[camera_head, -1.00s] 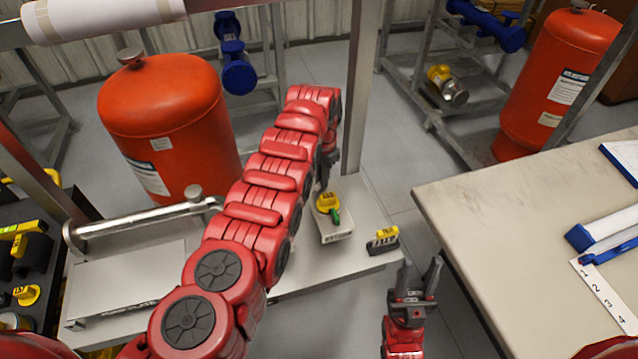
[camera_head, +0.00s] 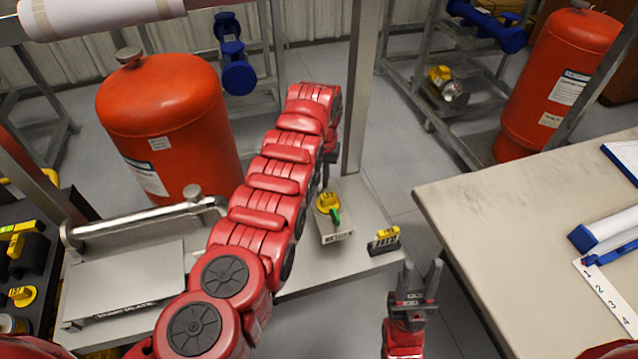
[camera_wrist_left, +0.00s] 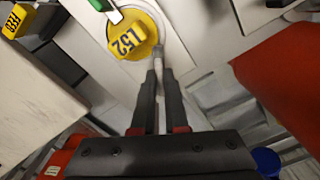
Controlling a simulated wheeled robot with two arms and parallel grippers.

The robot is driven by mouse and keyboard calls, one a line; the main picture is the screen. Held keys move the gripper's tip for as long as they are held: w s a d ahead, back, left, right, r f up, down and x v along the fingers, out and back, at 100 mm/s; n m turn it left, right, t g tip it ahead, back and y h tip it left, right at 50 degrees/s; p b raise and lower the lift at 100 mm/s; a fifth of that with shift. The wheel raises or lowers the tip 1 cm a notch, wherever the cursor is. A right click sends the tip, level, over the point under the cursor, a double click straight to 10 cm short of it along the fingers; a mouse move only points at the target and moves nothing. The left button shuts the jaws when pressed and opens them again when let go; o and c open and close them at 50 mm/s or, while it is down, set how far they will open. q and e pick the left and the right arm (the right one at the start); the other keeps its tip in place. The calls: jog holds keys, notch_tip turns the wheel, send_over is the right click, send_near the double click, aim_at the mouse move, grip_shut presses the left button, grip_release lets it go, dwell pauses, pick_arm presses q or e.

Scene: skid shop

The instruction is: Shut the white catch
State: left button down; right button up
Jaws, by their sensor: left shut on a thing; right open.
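The tag also shows in the left wrist view (camera_wrist_left: 131,37). My left gripper (camera_wrist_left: 158,72) is beside the tag, shut on a thin pale piece (camera_wrist_left: 157,62) that looks like the white catch. The fingers hide part of it. In the head view my red left arm covers most of this gripper (camera_head: 327,168). My right gripper (camera_head: 418,278) is open and empty in front of the bench's near edge.
A yellow-topped block (camera_head: 384,240) stands at the bench's right edge. A metal post (camera_head: 358,90) rises behind the tag. A steel pipe handle (camera_head: 145,218) and red tank (camera_head: 165,125) are at left. A pale table (camera_head: 500,215) stands at right.

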pick_arm(q)
jog(key=shift+n, duration=1)
jog(key=shift+f+n+b, duration=0.1)
jog(key=shift+n+b, duration=0.85)
jog(key=shift+n, duration=0.75)
